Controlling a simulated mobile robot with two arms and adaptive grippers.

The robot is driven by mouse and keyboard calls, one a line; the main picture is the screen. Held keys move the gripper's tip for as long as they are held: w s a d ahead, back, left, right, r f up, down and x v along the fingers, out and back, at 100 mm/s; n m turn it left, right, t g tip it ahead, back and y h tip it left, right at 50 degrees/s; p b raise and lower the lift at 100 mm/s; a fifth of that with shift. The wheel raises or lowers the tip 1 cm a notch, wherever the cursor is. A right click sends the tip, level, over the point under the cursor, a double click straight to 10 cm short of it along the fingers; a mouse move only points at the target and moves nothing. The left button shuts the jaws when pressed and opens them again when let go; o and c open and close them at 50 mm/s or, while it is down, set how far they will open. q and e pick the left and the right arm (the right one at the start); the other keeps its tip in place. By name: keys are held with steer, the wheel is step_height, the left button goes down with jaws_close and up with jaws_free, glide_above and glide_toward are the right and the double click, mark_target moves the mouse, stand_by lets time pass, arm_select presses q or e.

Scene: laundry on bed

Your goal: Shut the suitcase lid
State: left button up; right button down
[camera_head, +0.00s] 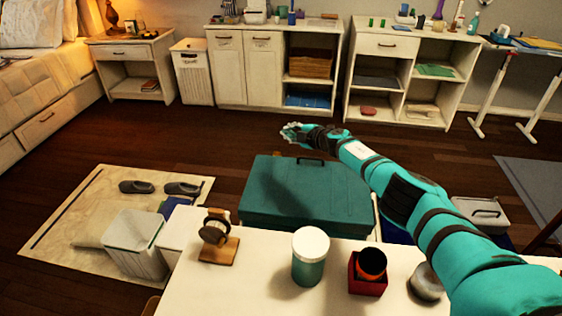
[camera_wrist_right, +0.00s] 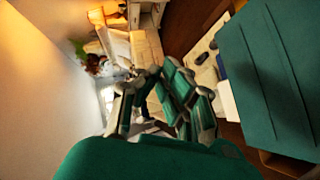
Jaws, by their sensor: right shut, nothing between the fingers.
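The teal suitcase (camera_head: 300,195) sits behind the white table in the head view. Its lid looks flat over the base, and I see no gap, but its near side is partly hidden by the table, so I cannot tell if it is fully shut. A dark handle (camera_head: 310,160) shows at its far edge. My right gripper (camera_head: 289,132) is beyond the suitcase's far edge, apart from it, shut and empty. In the right wrist view, its fingers (camera_wrist_right: 163,88) hold nothing, and the suitcase (camera_wrist_right: 268,75) shows at right. My left gripper is not in view.
The white table (camera_head: 200,282) in front holds a lidded jar (camera_head: 311,265), a red box (camera_head: 368,280) and a wooden stand (camera_head: 219,250). A white bin (camera_head: 135,240) stands left of it. Open floor (camera_head: 235,130) lies beyond the suitcase, before the white cabinets (camera_head: 230,75).

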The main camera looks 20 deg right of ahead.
steer(key=v, duration=1.2)
stand_by(0.4)
steer(key=shift+s+f, duration=0.1)
steer(key=shift+f, duration=0.05)
